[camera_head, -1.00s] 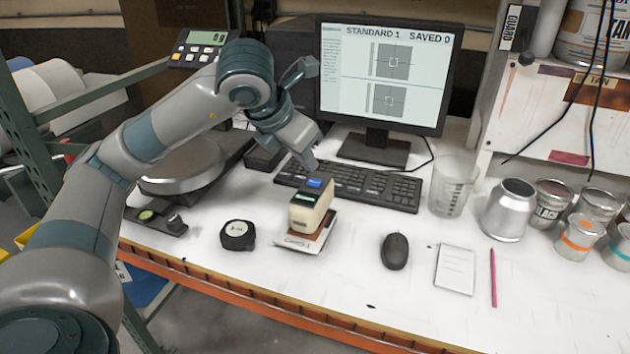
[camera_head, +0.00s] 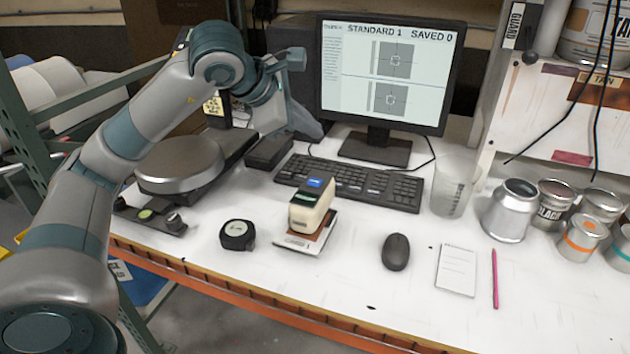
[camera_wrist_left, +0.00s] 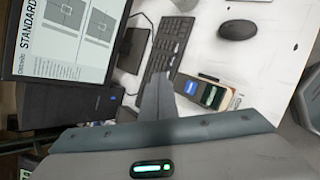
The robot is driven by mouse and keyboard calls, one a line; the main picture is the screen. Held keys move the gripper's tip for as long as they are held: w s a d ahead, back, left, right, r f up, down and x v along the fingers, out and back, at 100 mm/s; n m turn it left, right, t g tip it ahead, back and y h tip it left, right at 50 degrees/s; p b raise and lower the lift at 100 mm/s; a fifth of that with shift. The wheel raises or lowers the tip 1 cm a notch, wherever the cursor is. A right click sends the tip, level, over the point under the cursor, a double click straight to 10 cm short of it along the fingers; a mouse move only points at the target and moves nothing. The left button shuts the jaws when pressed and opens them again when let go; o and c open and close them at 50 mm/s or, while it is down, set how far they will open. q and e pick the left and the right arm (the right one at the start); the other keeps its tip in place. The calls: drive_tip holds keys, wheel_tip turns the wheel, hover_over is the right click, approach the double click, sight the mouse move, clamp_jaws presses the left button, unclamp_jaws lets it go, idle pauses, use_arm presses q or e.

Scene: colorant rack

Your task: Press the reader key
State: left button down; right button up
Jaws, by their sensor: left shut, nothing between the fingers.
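The reader (camera_head: 311,213) is a small beige block with a dark front and a blue key (camera_head: 315,183) on top. It stands upright on a card with a brown patch and a white border (camera_head: 297,243). In the left wrist view the reader (camera_wrist_left: 203,92) lies just right of the fingers, its blue key (camera_wrist_left: 191,87) showing. My left gripper (camera_head: 312,130) is shut and empty, behind and above the reader, in front of the monitor's left edge. It is clear of the key. Its fingers (camera_wrist_left: 158,90) show together in the wrist view. My right gripper is not in view.
The monitor (camera_head: 385,75) reads "STANDARD 1 SAVED 0". A keyboard (camera_head: 350,182) lies behind the reader. A black round puck-like item (camera_head: 237,235) is left of it, a mouse (camera_head: 396,252) right. A scale pan (camera_head: 180,165) stands at left, a clear beaker (camera_head: 452,188) and cans at right.

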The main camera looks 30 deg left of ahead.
sight(310, 184)
use_arm(q)
drive_tip(key=shift+f, duration=0.25)
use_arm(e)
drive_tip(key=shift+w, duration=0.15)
